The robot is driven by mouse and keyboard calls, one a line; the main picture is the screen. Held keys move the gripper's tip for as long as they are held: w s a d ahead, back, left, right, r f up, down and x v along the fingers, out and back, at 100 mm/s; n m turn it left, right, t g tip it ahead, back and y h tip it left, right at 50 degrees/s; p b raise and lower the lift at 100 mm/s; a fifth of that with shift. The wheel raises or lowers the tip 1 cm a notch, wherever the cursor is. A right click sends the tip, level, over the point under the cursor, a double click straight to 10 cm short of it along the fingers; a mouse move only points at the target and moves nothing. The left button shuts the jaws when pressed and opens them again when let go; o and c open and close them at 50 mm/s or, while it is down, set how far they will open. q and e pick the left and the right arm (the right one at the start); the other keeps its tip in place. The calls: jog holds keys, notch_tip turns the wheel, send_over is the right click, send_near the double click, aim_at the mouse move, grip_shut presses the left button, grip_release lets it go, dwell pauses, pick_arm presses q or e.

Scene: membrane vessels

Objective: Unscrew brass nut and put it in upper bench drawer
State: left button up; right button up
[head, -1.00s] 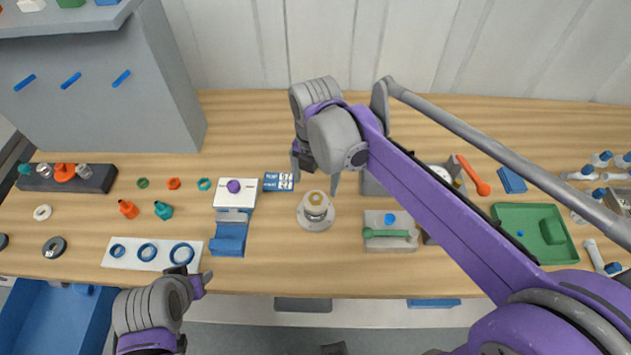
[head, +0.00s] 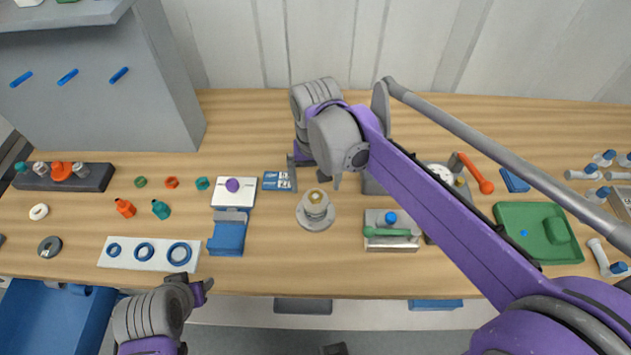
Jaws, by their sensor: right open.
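The brass nut (head: 316,196) sits on top of a small metal vessel with a round grey base (head: 317,217), near the middle of the bench. My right gripper (head: 315,179) is open just behind and above the nut in the picture, its fingers apart and nothing between them; whether they touch the nut I cannot tell. My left gripper (head: 194,284) is low at the bench's front edge, in front of the ring plate; its jaws do not show clearly. A grey drawer front (head: 303,306) shows below the bench edge, seemingly shut.
A blue stand (head: 227,238) and white block with a purple knob (head: 233,192) are left of the vessel. A grey block with a green handle (head: 391,243) is to its right, a green tray (head: 540,232) farther right. Bench in front of the vessel is clear.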

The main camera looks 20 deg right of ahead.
aim_at(316, 195)
jog(key=m, duration=0.8)
jog(key=shift+f+m, duration=0.1)
jog(key=shift+m, duration=0.2)
jog(key=m, duration=0.4)
jog(key=shift+m, duration=0.3)
jog(key=m, duration=0.4)
jog(key=shift+b, duration=0.35)
jog(key=shift+f+m+b, duration=0.3)
jog(key=shift+f+b, duration=0.6)
jog(key=shift+f, duration=0.75)
grip_shut()
